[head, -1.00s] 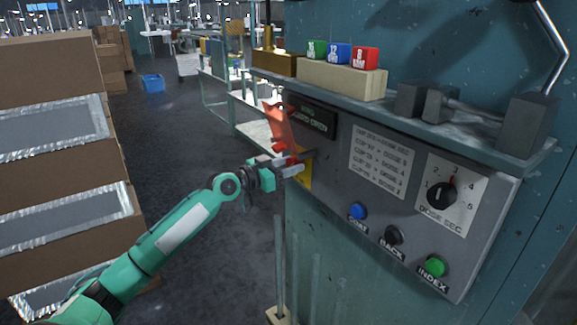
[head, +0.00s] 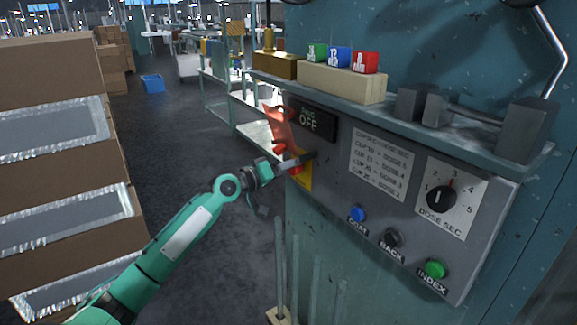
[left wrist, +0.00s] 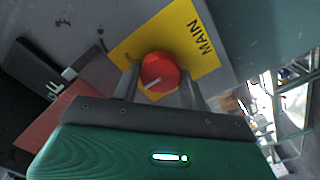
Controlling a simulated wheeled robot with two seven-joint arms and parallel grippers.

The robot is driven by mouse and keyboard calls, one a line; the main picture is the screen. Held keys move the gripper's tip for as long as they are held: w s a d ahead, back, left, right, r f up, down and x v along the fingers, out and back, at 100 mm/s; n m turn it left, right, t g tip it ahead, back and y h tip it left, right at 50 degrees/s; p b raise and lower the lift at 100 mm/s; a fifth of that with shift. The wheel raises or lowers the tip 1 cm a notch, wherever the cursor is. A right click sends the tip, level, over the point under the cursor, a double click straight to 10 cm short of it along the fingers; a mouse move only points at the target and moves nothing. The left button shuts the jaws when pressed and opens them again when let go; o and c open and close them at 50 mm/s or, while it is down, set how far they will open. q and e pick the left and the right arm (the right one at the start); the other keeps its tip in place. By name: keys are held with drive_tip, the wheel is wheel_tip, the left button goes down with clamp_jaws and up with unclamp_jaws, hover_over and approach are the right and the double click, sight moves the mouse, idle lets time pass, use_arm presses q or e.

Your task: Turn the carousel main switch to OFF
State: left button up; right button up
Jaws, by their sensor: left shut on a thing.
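The main switch is a red round knob (left wrist: 160,72) with a white pointer mark, on a yellow plate (left wrist: 203,30) marked MAIN. In the left wrist view the knob sits between the two fingers of my left gripper (left wrist: 160,85), which is shut on it. In the head view my left gripper (head: 292,162) reaches the yellow plate (head: 304,174) at the panel's left end, and mostly hides the knob. A dark display (head: 311,121) above reads OFF on its lower line. A red tag (head: 279,128) hangs beside the panel's left edge. My right gripper is not in view.
The panel also has a dose dial (head: 441,198), a blue button (head: 357,214), a black button (head: 392,237) and a green button (head: 435,268). A shelf (head: 440,121) with coloured cubes and a dark bar juts out above. Stacked boxes (head: 60,150) stand at left.

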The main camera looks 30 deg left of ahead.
use_arm(q)
drive_tip(key=shift+a+f+n+p, duration=0.1)
drive_tip(key=shift+n+p, duration=2.1)
drive_tip(key=shift+n, duration=2.5)
drive_tip(key=o, duration=0.9)
drive_tip(key=shift+o, duration=0.2)
drive_tip(key=shift+f, duration=0.1)
